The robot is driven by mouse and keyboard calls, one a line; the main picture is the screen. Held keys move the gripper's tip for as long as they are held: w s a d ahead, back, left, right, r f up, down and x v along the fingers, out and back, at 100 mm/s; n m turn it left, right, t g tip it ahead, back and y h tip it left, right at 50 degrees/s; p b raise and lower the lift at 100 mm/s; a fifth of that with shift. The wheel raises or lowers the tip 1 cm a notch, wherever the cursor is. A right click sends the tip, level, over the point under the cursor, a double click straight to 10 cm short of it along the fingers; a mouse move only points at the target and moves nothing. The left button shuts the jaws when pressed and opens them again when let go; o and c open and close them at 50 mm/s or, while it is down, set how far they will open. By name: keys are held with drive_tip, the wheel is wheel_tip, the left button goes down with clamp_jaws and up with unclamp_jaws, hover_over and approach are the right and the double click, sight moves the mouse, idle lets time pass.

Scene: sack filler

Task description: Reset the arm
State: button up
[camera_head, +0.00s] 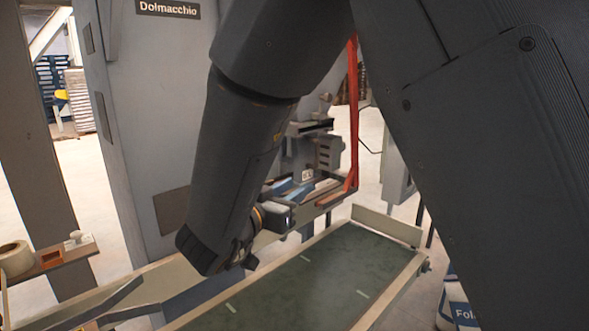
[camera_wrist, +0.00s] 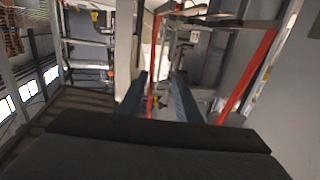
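My arm comes down across the middle of the head view in front of the sack filler. Its large dark links hide much of the scene there. My gripper shows in the wrist view (camera_wrist: 159,88), with its two dark fingers apart and nothing held between them. Behind the fingers the wrist view shows a blurred red frame (camera_wrist: 250,80) and grey machine parts.
The grey machine cabinet (camera_head: 160,100) labelled Dolmacchio stands behind the arm. A red upright bar (camera_head: 353,110) rises right of it. A small shelf with a tape roll (camera_head: 16,258) is at far left.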

drive_tip(key=w+d+f+n+g+y, duration=0.1)
drive_tip(key=w+d+f+n+y, duration=0.2)
drive_tip(key=w+f+y, duration=0.25)
drive_tip(key=s+d+f+n+g+y, duration=0.2)
drive_tip(key=s+d+f+g+y, duration=0.1)
drive_tip(key=s+f+g+y, duration=0.15)
drive_tip(key=s+d+f+g, duration=0.4)
drive_tip(key=s+d, duration=0.3)
drive_tip(key=s, duration=0.3)
drive_tip(key=s+d+f+n+g+h, duration=0.1)
drive_tip(key=s+d+f+g, duration=0.3)
drive_tip(key=s+d, duration=0.3)
drive_tip(key=s, duration=0.4)
drive_tip(key=shift+w+f, duration=0.1)
drive_tip(key=shift+c, duration=0.5)
